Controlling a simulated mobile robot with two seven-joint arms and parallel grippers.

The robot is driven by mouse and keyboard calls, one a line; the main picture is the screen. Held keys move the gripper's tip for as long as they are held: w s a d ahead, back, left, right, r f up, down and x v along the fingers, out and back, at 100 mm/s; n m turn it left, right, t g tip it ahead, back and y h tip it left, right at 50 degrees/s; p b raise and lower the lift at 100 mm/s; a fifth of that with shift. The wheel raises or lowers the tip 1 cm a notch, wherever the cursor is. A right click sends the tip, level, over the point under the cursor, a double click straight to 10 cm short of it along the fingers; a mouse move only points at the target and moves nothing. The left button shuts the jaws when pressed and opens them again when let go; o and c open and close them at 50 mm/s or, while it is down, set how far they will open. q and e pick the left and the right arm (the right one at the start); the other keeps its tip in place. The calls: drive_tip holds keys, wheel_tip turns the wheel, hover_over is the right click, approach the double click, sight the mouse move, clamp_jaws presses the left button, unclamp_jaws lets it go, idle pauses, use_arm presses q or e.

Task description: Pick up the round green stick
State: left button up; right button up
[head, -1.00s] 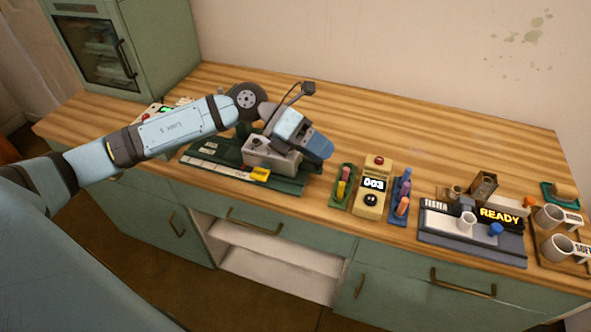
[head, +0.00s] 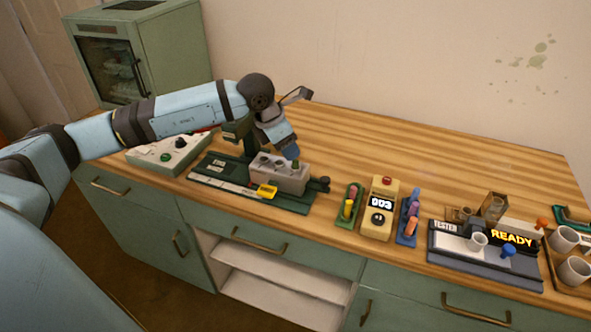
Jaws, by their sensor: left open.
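A small green stick end (head: 296,164) shows at the right end of the grey block (head: 279,178), which has several holes in its top. My left gripper (head: 292,153) points down right above this green end. It is open, and its fingers are small and partly merge with the stick, so I cannot tell whether they are around it or just above it. The lower part of the stick is hidden in or behind the block. My right gripper is out of view.
The block stands on a dark green base (head: 225,172) with a yellow piece (head: 267,191). To the right are a green tray (head: 348,220) of sticks, a beige device (head: 379,219) reading 003, a blue tray (head: 407,238) and a tester (head: 480,265). The back of the table is clear.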

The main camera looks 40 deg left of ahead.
sight(294, 161)
use_arm(q)
drive_tip(key=x, duration=0.5)
drive_tip(key=shift+w+a+f+p, duration=0.1)
drive_tip(key=shift+f+p, duration=0.2)
drive_tip(key=shift+f, duration=0.1)
clamp_jaws()
